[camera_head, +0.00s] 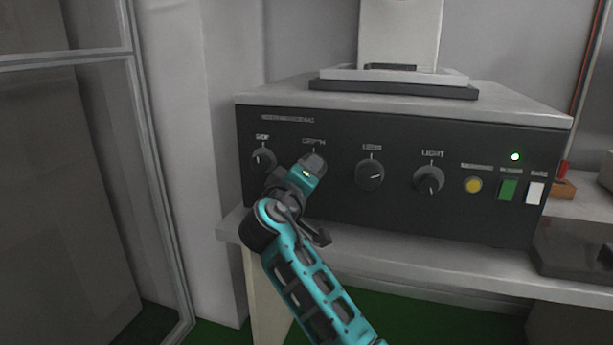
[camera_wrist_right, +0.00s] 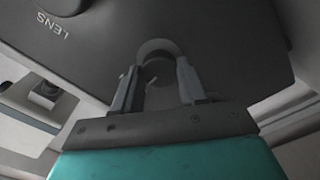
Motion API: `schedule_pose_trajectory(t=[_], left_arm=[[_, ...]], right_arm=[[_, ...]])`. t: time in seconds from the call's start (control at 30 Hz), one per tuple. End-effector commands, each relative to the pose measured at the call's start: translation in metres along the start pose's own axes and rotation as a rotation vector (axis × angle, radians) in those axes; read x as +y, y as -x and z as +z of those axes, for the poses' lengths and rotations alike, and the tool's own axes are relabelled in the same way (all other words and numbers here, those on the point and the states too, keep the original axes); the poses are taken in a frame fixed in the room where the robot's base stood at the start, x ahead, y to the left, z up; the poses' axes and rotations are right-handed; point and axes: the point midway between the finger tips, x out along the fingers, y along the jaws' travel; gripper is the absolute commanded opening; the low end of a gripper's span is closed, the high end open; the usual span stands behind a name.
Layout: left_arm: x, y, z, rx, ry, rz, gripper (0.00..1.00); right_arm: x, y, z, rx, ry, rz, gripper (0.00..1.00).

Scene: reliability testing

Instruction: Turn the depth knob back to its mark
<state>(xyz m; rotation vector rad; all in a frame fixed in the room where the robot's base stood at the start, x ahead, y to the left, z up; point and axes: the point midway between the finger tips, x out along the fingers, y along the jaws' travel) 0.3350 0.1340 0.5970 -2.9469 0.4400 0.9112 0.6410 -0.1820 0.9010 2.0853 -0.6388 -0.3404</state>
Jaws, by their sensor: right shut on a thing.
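The depth knob (camera_wrist_right: 157,48) shows in the right wrist view as a dark round knob between the two fingers of my right gripper (camera_wrist_right: 160,84). The gripper is shut on it, one finger on each side. In the head view, my right gripper (camera_head: 315,164) reaches the panel just below the DEPTH label (camera_head: 313,141) and covers the knob. I cannot make out the knob's pointer or its mark. My left gripper is in neither view.
The dark control panel (camera_head: 335,200) carries a knob to the left (camera_head: 263,160), the LENS knob (camera_head: 369,175) and the LIGHT knob (camera_head: 429,180). Further right are a yellow button (camera_head: 473,185), a green switch (camera_head: 508,189) and a white switch (camera_head: 535,193). A glass-panelled frame (camera_head: 160,190) stands left.

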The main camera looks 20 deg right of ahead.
Motion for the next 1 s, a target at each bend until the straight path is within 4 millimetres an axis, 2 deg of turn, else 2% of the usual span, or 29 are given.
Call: schedule_pose_trajectory(t=[0.27,0.3,0.57,1.0], left_arm=[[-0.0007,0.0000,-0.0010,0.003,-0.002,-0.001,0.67],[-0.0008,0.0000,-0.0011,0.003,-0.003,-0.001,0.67],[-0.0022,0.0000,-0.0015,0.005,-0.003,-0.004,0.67],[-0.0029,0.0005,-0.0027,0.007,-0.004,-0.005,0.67]], right_arm=[[-0.0016,0.0004,0.0011,-0.004,0.001,-0.004,0.11],[-0.0016,0.0004,0.0011,-0.004,0.001,-0.004,0.43],[-0.0009,0.0003,0.0004,-0.002,0.001,-0.002,0.67],[0.0008,-0.0020,0.0011,0.000,0.001,-0.001,0.67]])
